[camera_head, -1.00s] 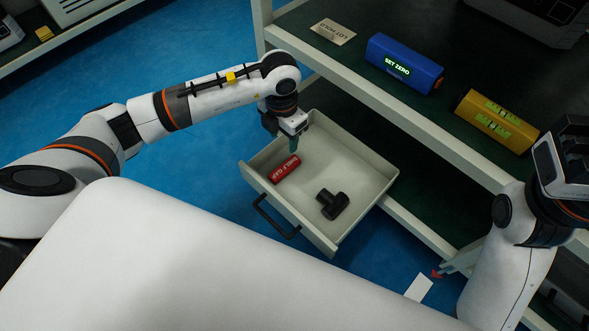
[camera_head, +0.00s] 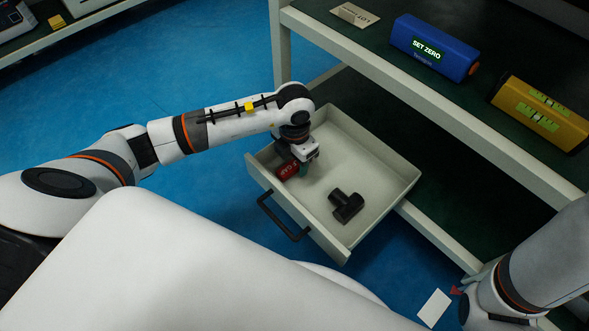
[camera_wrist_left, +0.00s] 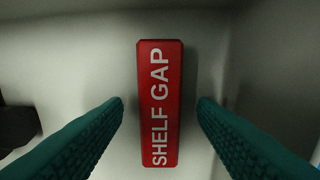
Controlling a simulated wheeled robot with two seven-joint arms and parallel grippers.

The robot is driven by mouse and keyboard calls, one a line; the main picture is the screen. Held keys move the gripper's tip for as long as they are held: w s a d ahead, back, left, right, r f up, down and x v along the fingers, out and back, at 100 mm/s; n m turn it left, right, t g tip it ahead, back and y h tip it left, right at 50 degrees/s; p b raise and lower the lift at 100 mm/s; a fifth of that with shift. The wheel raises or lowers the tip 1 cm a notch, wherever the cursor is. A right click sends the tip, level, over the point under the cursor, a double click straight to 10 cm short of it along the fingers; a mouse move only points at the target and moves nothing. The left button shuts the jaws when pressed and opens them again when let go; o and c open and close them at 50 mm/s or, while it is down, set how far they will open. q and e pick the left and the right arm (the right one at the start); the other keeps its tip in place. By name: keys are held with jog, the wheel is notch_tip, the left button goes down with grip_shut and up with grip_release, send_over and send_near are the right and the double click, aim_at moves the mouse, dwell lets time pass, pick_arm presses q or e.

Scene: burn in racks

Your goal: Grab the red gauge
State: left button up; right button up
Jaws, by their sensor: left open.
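The red gauge (camera_head: 287,171), a small bar, lies in the open drawer (camera_head: 384,196) near its left wall, partly hidden by my left gripper (camera_head: 300,171) in the head view. In the left wrist view the red gauge (camera_wrist_left: 160,100) is upright in the picture and reads "SHELF GAP". My left gripper (camera_wrist_left: 161,104) is open, with one teal finger on each side of the gauge and a visible gap on both sides. My right arm shows at the lower right of the head view, but its gripper is out of view.
A black T-shaped part (camera_head: 345,206) lies in the drawer to the right of the gauge. The drawer walls stand around both.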

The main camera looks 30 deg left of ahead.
pick_arm(q)
jog(key=shift+f, duration=0.2)
jog(key=shift+c, duration=0.5)
jog(key=c, duration=1)
